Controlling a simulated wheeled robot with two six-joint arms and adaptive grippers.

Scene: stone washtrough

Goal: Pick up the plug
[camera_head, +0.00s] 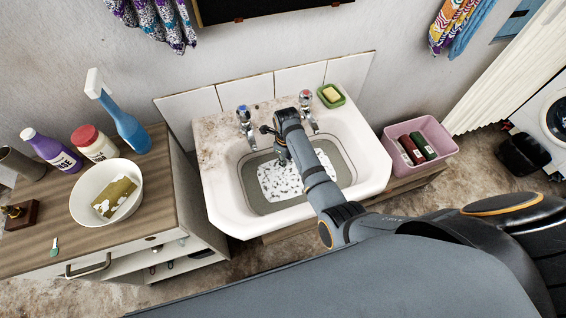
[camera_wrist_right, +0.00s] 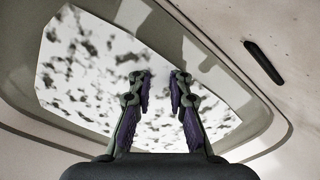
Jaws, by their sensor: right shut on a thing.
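My right gripper (camera_head: 281,155) reaches down into the white sink (camera_head: 226,212), near its back side below the taps. The wrist view shows its two fingers (camera_wrist_right: 160,88) close together with a narrow gap, over the patchy white-and-dark surface (camera_wrist_right: 80,75) in the basin. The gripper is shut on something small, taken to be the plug. The plug itself cannot be made out in either view; the fingers and the basin's contents hide it. My left gripper is not in view.
Two taps (camera_head: 244,122) stand at the sink's back edge, with a green soap dish (camera_head: 331,98) beside them. A pink bin (camera_head: 440,139) is at the right. A wooden cabinet (camera_head: 130,215) at the left bears a white bowl (camera_head: 81,205) and several bottles.

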